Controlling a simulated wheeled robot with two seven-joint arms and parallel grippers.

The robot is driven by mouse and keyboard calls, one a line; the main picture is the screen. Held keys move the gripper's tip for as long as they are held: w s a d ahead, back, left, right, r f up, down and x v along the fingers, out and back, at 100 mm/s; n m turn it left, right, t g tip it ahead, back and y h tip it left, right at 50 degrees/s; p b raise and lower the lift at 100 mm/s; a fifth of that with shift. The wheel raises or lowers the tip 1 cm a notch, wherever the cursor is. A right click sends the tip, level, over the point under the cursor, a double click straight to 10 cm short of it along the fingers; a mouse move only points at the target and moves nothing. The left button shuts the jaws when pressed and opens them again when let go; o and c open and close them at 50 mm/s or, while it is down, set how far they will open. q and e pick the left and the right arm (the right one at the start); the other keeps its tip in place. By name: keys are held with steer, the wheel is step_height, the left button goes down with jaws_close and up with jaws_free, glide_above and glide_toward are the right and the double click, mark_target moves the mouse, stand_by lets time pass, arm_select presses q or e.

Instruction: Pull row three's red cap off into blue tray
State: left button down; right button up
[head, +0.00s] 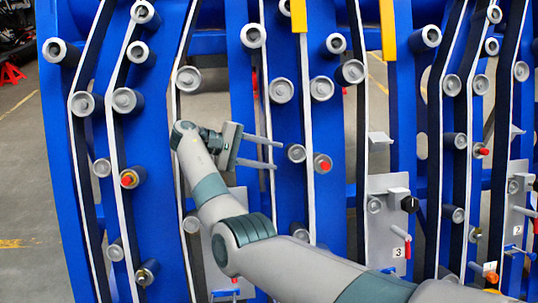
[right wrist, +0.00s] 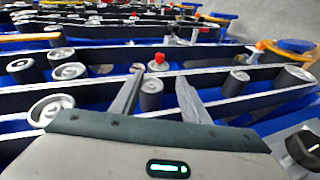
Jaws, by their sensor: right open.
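A red cap (head: 323,165) sits on the end of a grey roller stub, left of the plate marked 3 (head: 397,253). A red cap (right wrist: 159,58) also shows in the right wrist view, beyond the fingertips. My right gripper (head: 277,156) is open and empty, its two fingers pointing right toward the cap, left of it and apart from it. In the right wrist view its fingers (right wrist: 159,75) stand either side of a grey roller (right wrist: 152,94); contact cannot be told. My left gripper is not in view.
Blue upright panels with dark and white belts carry many protruding grey rollers (head: 281,90). Other red tips show at the left (head: 129,180) and right (head: 482,151). A black knob (head: 410,204) sticks out by plate 3. Bare floor (head: 22,165) shows at far left.

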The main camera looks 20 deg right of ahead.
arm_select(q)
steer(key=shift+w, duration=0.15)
arm_select(e)
steer(key=p, duration=0.4)
glide_toward(322, 165)
steer(key=x, duration=0.7)
steer(key=shift+s+d, duration=0.2)
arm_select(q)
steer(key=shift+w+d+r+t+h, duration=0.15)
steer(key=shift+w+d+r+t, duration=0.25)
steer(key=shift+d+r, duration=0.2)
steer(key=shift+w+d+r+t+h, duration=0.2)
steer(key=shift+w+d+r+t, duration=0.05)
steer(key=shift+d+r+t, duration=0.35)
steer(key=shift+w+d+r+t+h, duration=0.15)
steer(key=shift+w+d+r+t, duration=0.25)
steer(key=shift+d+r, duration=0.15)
arm_select(e)
steer(key=shift+x, duration=0.95)
steer(key=shift+f, duration=0.1)
jaws_close()
